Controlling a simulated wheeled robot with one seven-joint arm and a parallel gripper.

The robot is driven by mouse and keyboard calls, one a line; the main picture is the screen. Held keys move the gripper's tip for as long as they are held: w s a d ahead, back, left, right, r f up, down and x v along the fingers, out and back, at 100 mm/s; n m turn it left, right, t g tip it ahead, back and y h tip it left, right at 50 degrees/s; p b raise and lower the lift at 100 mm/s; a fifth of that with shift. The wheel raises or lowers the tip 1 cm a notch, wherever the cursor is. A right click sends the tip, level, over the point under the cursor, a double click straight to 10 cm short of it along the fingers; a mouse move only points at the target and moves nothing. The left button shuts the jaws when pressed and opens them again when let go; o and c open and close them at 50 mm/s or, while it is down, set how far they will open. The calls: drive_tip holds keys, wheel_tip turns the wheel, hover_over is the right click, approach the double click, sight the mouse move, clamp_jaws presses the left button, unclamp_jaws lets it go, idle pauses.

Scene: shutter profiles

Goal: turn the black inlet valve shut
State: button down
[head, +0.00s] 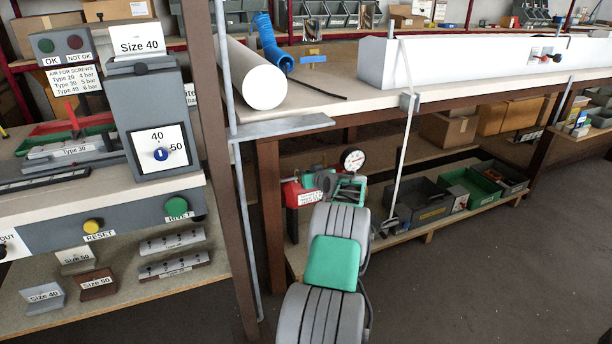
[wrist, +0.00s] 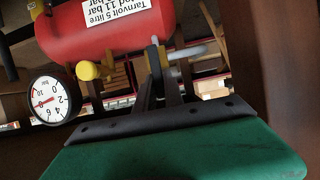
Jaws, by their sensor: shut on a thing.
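The red air tank (wrist: 110,30) fills the top of the wrist view, with its white label upside down. In the head view the tank (head: 293,194) stands on the lower shelf, partly behind my arm. My gripper (wrist: 166,72) is shut on a dark piece, apparently the black inlet valve (wrist: 154,55), in front of the tank. A grey pipe or lever (wrist: 188,50) runs right from it. The fingers largely hide the valve, so its turn position cannot be told. In the head view my wrist covers the fingertips.
A round pressure gauge (wrist: 50,100) and a yellow knob (wrist: 88,70) sit left of my gripper in the wrist view. The gauge also shows in the head view (head: 353,160). The bench top (head: 330,90) is above; a table leg (head: 268,220) stands left, and grey bins (head: 418,205) right.

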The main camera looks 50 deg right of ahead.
idle(0.3)
drive_tip(key=c, duration=1.4)
unclamp_jaws()
drive_tip(key=shift+c, duration=0.2)
drive_tip(key=p+v, duration=0.2)
drive_tip(key=v, duration=0.5)
drive_tip(key=shift+s+a, duration=0.25)
drive_tip(key=shift+s, duration=0.05)
drive_tip(key=shift+r, duration=0.1)
